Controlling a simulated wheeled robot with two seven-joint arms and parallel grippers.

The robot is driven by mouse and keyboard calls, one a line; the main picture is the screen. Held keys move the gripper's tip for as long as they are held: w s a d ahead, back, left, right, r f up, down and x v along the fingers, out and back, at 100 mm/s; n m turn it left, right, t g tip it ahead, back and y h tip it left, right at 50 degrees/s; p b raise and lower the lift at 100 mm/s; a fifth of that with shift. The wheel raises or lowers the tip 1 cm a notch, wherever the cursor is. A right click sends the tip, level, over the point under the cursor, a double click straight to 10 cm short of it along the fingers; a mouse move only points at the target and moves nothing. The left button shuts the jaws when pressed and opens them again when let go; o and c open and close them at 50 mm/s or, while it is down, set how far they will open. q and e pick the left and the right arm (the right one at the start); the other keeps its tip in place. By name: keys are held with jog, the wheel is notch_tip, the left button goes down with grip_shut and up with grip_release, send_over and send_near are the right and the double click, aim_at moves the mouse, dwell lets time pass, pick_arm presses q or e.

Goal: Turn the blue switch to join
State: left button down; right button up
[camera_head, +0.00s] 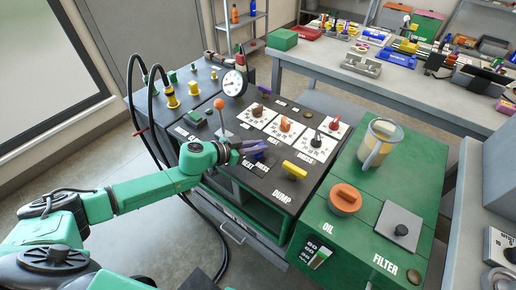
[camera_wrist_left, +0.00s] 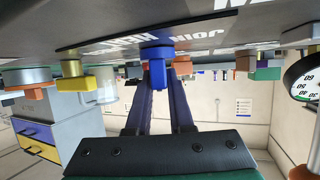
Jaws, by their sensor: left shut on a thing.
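The blue switch (camera_wrist_left: 157,66) sits on the dark panel beside the JOIN lettering in the left wrist view, which shows the cart upside down. My left gripper (camera_wrist_left: 160,78) has its two blue fingers on either side of the switch and is shut on it. In the head view my left gripper (camera_head: 256,147) reaches in from the left, low over the front of the control panel (camera_head: 265,185). There its fingers largely cover the switch, so its exact angle is hard to tell. My right gripper is in neither view.
A yellow handle (camera_head: 296,170) by the DUMP label is close to the right of my left gripper. An orange-knobbed lever (camera_head: 220,104) and a round gauge (camera_head: 234,83) stand behind it. A green cart top with a clear jug (camera_head: 378,142) is to the right.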

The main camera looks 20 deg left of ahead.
pick_arm(q)
jog(key=shift+w+r+m+g+h+p, duration=0.2)
jog(key=shift+m+g+h+p, duration=0.2)
jog(key=shift+m+g+h, duration=0.45)
jog(key=shift+f+m+g+h, duration=0.1)
jog(key=shift+m+g+h, duration=0.2)
jog(key=shift+m, duration=0.25)
jog(key=shift+f+m+g+h, duration=0.1)
jog(key=shift+m+g+h, duration=0.25)
jog(key=shift+m+g, duration=0.4)
jog(key=shift+s+m+g+h+b, duration=0.15)
jog(key=shift+m+g+h+b, duration=0.25)
jog(key=shift+m+g+b, duration=0.55)
jog(key=shift+g, duration=0.35)
jog(key=c, duration=0.8)
grip_release()
jog(key=shift+a, duration=0.1)
